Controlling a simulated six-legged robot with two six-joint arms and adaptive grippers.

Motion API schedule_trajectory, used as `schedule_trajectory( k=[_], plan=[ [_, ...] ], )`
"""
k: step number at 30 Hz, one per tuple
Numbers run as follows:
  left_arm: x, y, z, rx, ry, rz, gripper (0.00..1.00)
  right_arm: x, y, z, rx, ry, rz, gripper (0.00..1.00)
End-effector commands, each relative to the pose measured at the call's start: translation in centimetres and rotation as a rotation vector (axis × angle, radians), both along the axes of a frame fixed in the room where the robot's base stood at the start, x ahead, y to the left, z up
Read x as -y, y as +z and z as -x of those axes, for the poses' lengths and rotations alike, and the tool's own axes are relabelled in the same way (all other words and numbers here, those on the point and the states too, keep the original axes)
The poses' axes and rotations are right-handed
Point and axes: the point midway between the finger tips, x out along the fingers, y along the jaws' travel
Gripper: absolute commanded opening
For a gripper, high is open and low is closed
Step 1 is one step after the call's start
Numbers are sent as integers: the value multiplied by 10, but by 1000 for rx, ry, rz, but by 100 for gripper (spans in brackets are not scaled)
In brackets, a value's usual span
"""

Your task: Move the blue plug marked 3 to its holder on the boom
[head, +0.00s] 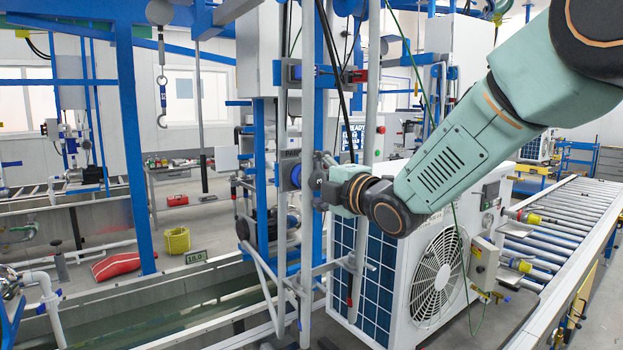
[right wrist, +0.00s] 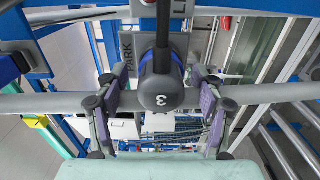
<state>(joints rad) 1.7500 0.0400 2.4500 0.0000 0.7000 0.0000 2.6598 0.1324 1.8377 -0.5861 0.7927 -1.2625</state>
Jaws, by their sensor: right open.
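The plug marked 3 (right wrist: 161,92) has a dark grey end and a blue collar in the right wrist view. It sits in front of a grey plate lettered PARK (right wrist: 128,47). The PARK plate also shows on the blue post in the head view (head: 291,155). My right gripper (right wrist: 160,100) is open, with one finger on each side of the plug and a gap on both sides. In the head view my right gripper (head: 322,187) is close to the post at the plate's height. I cannot tell which part is the boom holder. My left gripper is not in view.
A white fan unit (head: 437,275) stands right behind my right arm, beside a roller conveyor (head: 570,235). A pale horizontal pipe (right wrist: 60,103) crosses the right wrist view behind the fingers. A red handle (head: 360,76) and hanging hoses are above. A water trough (head: 215,300) lies at lower left.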

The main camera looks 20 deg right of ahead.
Motion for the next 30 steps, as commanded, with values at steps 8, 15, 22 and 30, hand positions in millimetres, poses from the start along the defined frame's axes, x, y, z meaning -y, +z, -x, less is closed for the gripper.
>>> schedule_trajectory(
  k=[8,15,22,30],
  plan=[
    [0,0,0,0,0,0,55,8,1,21,0,-1,-3,68],
    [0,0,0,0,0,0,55,24,1,63,0,-2,-9,68],
    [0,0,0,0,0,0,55,36,1,94,2,-3,-7,68],
    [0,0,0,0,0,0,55,40,0,110,2,0,-2,68]
  ],
)
